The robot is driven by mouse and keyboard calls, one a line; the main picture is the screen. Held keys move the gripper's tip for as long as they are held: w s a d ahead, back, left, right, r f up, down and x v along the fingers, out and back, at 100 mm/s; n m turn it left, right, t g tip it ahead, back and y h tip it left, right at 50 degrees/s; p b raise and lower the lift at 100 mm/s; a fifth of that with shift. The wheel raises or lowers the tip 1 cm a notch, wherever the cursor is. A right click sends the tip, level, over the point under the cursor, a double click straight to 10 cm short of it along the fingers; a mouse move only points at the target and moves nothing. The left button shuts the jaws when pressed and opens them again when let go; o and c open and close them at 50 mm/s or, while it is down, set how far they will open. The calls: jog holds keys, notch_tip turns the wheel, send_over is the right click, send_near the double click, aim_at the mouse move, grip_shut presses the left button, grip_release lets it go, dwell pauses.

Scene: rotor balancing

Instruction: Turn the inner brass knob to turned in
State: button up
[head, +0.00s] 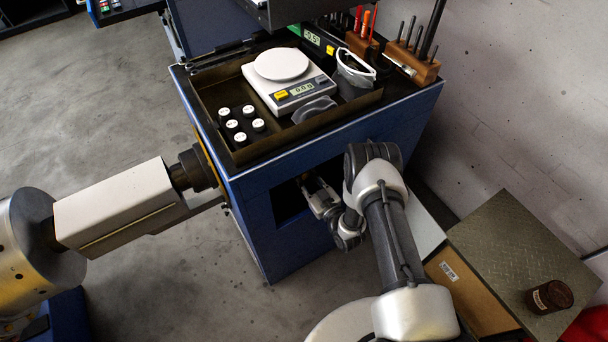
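My gripper (314,190) is at the dark opening (288,205) in the front of the blue cabinet (253,193). Its fingers point into the shaded recess. They are small and dark here, so I cannot tell whether they are open or shut. My arm comes in from the lower right and its wrist covers the right part of the opening. I cannot make out the inner brass knob; the recess is dark and partly hidden behind my gripper and wrist.
On the cabinet top, a tray (215,112) holds a white scale (290,80) and several white-capped bottles (248,110). A large grey-white machine part (118,205) stands at left. A dark jar (549,296) sits on a metal-topped box (515,250) at right. Open floor lies lower left.

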jog(key=n, duration=1.1)
jog(key=n+p, duration=0.1)
jog(key=n, duration=0.5)
jog(key=shift+r, duration=0.1)
jog(key=n, duration=0.5)
jog(key=shift+p, duration=0.35)
jog(key=shift+n, duration=0.4)
jog(key=o, duration=1.1)
jog(key=shift+d, duration=0.15)
